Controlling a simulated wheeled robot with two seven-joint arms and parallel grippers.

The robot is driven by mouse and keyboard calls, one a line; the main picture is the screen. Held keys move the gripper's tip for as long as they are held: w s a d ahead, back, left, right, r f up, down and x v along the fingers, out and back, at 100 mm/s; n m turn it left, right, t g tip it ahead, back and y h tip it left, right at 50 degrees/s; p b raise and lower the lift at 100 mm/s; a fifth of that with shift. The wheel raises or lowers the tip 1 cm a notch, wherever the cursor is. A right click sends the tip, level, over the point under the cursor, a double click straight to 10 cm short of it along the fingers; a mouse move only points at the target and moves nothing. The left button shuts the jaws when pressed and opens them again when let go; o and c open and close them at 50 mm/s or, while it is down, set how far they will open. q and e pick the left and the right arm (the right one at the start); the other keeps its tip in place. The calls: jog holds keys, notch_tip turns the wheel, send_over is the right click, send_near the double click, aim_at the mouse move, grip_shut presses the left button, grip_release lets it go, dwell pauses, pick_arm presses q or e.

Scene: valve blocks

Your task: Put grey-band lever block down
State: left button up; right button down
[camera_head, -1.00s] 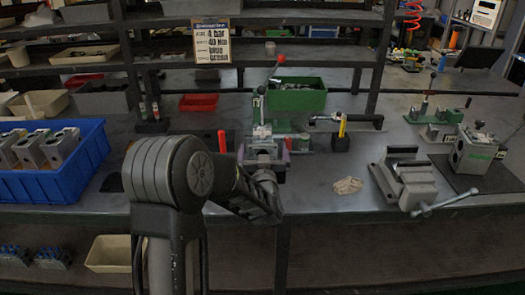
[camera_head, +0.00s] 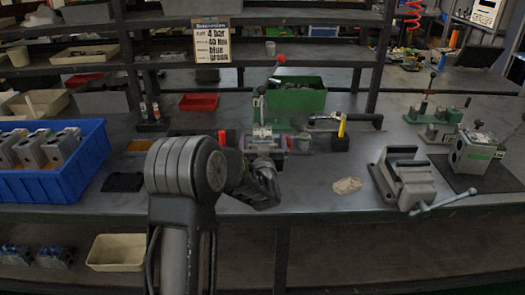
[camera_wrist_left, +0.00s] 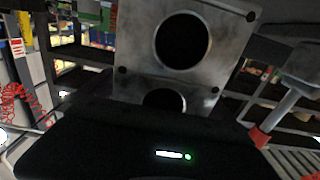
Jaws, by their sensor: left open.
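My left gripper (camera_head: 264,152) reaches in from the left over the middle of the bench, at a small metal fixture. Its jaws are open, though the fingertips are hard to make out. A grey metal block (camera_head: 262,134) stands just beyond the hand, at the fixture. In the left wrist view a grey metal block (camera_wrist_left: 183,42) with a large round hole fills the upper middle, close in front of the dark gripper body. I cannot make out a grey band or a lever on it. My right gripper is out of view.
A blue crate (camera_head: 45,182) with several metal blocks stands at the left. A green bin (camera_head: 297,98) is behind the fixture.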

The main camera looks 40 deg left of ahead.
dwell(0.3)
pick_arm(q)
jog(key=c, duration=1.9)
jog(key=shift+w+r, duration=0.1)
jog(key=shift+r, duration=0.15)
jog(key=shift+c, duration=0.9)
notch_tip(320, 180, up, 10)
jog(key=shift+r+p, duration=0.1)
jog(key=shift+p, duration=0.25)
